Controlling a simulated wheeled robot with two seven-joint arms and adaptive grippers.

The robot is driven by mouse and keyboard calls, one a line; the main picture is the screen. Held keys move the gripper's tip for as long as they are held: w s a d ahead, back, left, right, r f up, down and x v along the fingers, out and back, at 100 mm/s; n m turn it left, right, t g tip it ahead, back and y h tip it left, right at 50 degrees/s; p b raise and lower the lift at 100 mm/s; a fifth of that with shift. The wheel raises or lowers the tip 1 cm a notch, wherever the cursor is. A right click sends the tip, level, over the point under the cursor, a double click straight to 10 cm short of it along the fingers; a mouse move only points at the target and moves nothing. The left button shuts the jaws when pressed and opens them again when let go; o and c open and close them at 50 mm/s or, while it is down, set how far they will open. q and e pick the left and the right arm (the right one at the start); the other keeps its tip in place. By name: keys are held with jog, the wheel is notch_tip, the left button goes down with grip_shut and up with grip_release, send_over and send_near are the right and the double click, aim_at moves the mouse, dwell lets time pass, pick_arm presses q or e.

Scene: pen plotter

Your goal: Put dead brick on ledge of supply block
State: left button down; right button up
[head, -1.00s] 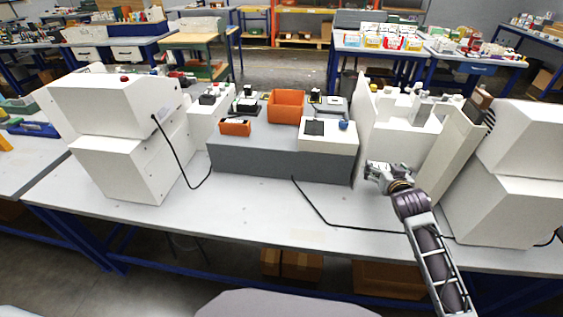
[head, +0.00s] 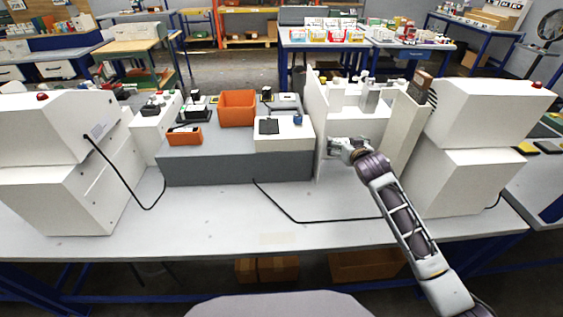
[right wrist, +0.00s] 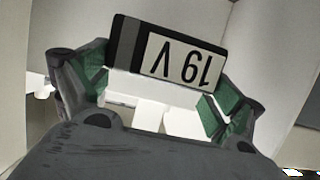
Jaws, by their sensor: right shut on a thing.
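The brick (right wrist: 180,52) shows in the right wrist view as a dark slab with a white label reading "19 V", upside down. My right gripper (right wrist: 160,88) is shut on it, with green-padded fingers at its two ends. In the head view my right gripper (head: 345,147) is just right of the long grey block (head: 240,170), in front of a white fixture (head: 345,120); I cannot make out the brick there. A white box (head: 285,132) with a dark square and a blue knob sits on the grey block. I cannot tell which part is the supply block. My left gripper is out of view.
An orange bin (head: 238,108) and a small orange tray (head: 184,137) are at the grey block. White machines stand at left (head: 60,165) and right (head: 470,175). A black cable (head: 300,218) crosses the otherwise clear front of the bench (head: 200,222).

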notch_tip(320, 180, down, 5)
jog(key=shift+f+b, duration=0.15)
jog(key=shift+b, duration=0.2)
jog(key=shift+f, duration=0.45)
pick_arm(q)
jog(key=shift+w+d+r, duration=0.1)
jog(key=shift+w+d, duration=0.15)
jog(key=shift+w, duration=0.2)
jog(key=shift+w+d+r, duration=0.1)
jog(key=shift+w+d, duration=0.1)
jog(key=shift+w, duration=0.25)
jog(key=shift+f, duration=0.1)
